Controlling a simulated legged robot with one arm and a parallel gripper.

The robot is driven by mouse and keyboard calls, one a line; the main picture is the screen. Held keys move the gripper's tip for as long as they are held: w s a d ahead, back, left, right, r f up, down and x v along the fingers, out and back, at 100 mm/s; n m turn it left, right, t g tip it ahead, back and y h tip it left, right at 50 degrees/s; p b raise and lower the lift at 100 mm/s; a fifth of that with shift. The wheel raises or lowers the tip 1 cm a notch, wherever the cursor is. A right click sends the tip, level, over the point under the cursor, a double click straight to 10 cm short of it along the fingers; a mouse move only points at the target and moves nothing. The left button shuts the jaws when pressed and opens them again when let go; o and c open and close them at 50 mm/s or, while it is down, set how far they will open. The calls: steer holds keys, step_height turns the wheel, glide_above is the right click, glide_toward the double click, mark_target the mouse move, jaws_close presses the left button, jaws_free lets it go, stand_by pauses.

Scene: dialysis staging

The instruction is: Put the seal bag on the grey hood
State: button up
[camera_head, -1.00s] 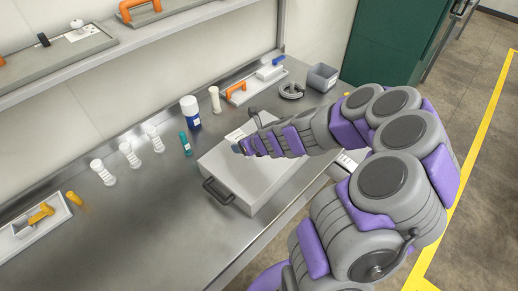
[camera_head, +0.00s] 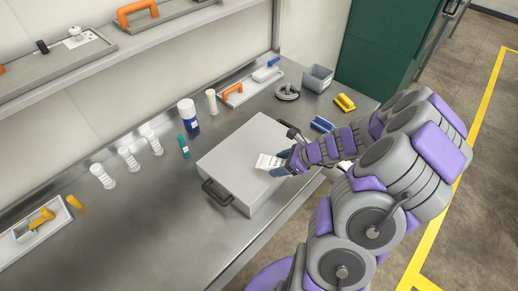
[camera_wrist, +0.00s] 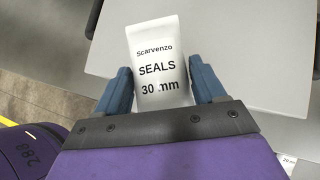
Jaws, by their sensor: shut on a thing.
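The seal bag (camera_head: 268,162) is a small white packet. In the wrist view its label (camera_wrist: 158,70) reads "Scarvenzo SEALS 30 mm". My gripper (camera_head: 283,166) has its blue fingers (camera_wrist: 160,92) on either side of the bag and is shut on it. The grey hood (camera_head: 240,150) is a flat-topped grey box with a dark handle on its front left side, standing on the steel counter. The bag shows over the right part of the hood's top, near its edge. I cannot tell whether it touches the top. The hood's top (camera_wrist: 235,35) also fills much of the wrist view.
Several white ribbed fittings (camera_head: 128,158), a teal tube (camera_head: 183,146) and a blue-white bottle (camera_head: 188,115) stand left of and behind the hood. A tray with an orange handle (camera_head: 233,94) and a grey bin (camera_head: 317,78) are behind. The hood's top left is clear.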

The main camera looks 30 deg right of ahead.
steer(key=w, duration=0.4)
steer(key=w+f+b, duration=0.1)
steer(key=w, duration=0.3)
steer(key=w+a+b, duration=0.1)
steer(key=w, duration=0.4)
steer(key=shift+w+f, duration=0.1)
steer(key=shift+f, duration=0.1)
steer(key=shift+a+f, duration=0.1)
steer(key=f, duration=0.1)
steer(key=f+b, duration=0.1)
steer(key=f, duration=0.1)
steer(key=shift+a+f, duration=0.2)
steer(key=shift+a, duration=0.1)
steer(key=shift+r, duration=0.1)
steer(key=o, duration=1.1)
steer(key=shift+d, duration=0.3)
steer(key=shift+c, duration=0.2)
steer(key=shift+a, duration=0.1)
